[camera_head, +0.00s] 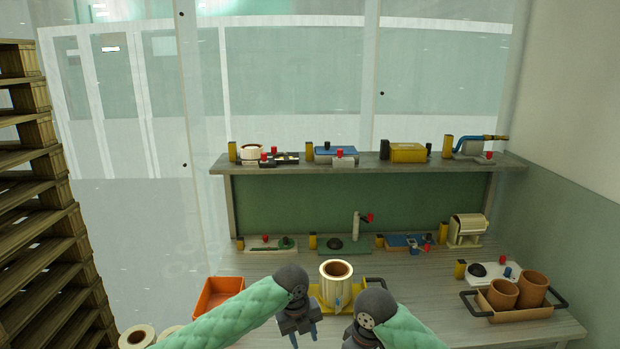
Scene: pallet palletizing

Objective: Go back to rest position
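My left gripper (304,338) shows at the bottom middle, at the end of the green-sleeved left arm. Its two fingers point down and stand apart, with nothing seen between them. My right gripper (360,341) is at the bottom edge, to the right of the left one. It is mostly cut off by the frame, so its fingers are hidden. Both grippers are in front of a cream roll (336,290) with a brown core, which stands upright in a yellow holder (357,296) on the workbench.
The workbench (420,275) carries an orange bin (217,292) at left and a tray (513,314) with two brown pots at right. A shelf (370,165) with several small devices is behind. Stacked pallets (45,220) rise at far left. Pale rolls (137,337) sit at bottom left.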

